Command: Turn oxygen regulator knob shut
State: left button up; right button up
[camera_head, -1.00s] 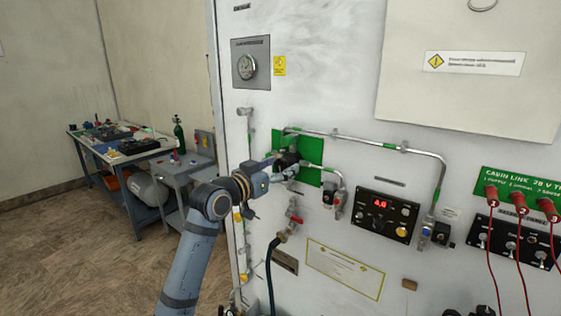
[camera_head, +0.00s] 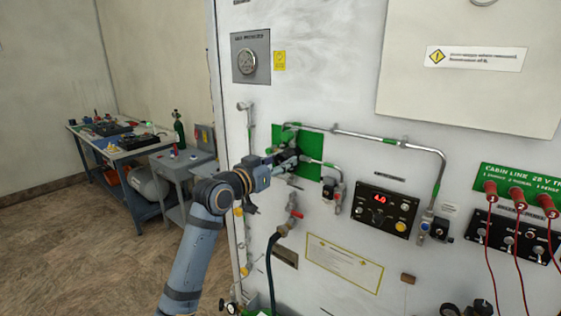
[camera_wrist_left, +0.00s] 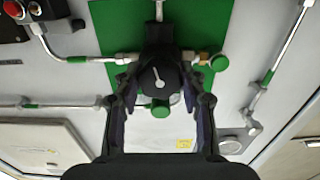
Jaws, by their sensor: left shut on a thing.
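The black oxygen regulator knob (camera_wrist_left: 159,78) with a white pointer mark sits in front of a green backing plate (camera_wrist_left: 215,25) on the white wall panel. My left gripper (camera_head: 284,160) is at the regulator, in front of the green plate (camera_head: 309,145). In the wrist view the left gripper's fingers (camera_wrist_left: 160,72) stand on both sides of the knob and are shut on it. In the head view the gripper and wrist largely hide the knob. My right gripper is not in view.
A red-handled valve (camera_head: 295,213) with a dark hose is below the gripper. A workbench (camera_head: 110,151) stands at the left.

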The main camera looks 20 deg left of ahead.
pick_arm(q)
jog(key=n+p, duration=0.1)
jog(key=n, duration=0.1)
jog(key=n+p, duration=0.4)
jog(key=shift+r, duration=0.25)
jog(key=n+p, duration=0.9)
jog(key=shift+a, duration=0.1)
jog(key=shift+f+n+p, duration=0.1)
jog(key=shift+n+p, duration=0.65)
jog(key=shift+n, duration=0.25)
jog(key=shift+f+n+p, duration=0.1)
jog(key=shift+n+p, duration=0.4)
jog(key=shift+n, duration=0.4)
jog(key=n, duration=0.2)
jog(key=shift+f+n, duration=0.15)
jog(key=shift+n, duration=0.25)
jog(key=n, duration=1.1)
jog(key=shift+f, duration=0.15)
jog(key=shift+n, duration=0.3)
